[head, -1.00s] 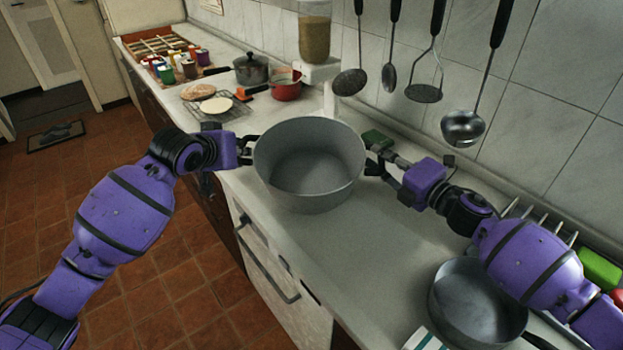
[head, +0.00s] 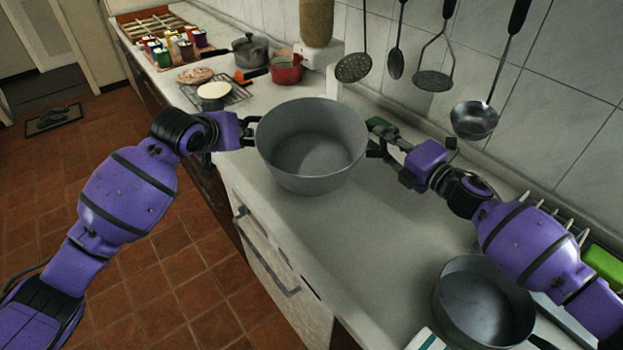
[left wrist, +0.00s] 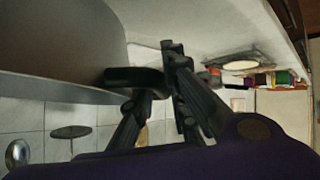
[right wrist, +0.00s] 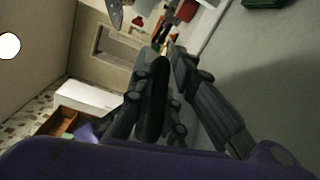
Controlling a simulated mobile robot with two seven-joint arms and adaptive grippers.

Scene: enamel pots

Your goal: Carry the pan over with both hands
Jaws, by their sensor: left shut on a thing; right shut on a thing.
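The pan (head: 312,150) is a large, deep grey pot, empty inside and roughly level over the counter. My left gripper (head: 252,131) is shut on its left handle. In the left wrist view the fingers (left wrist: 165,85) close around the dark handle beside the pan's wall (left wrist: 60,45). My right gripper (head: 374,146) is shut on the opposite handle at the right. In the right wrist view its fingers (right wrist: 160,75) close around a dark bar. I cannot tell whether the pan's base touches the counter.
The pale counter (head: 390,240) is clear in front of the pan. A dark frying pan (head: 483,305) stands near right. Behind are a wire rack (head: 232,92), a red pot (head: 286,70), a lidded grey pot (head: 250,52) and several jars (head: 175,48). Utensils such as a ladle (head: 474,118) hang on the wall.

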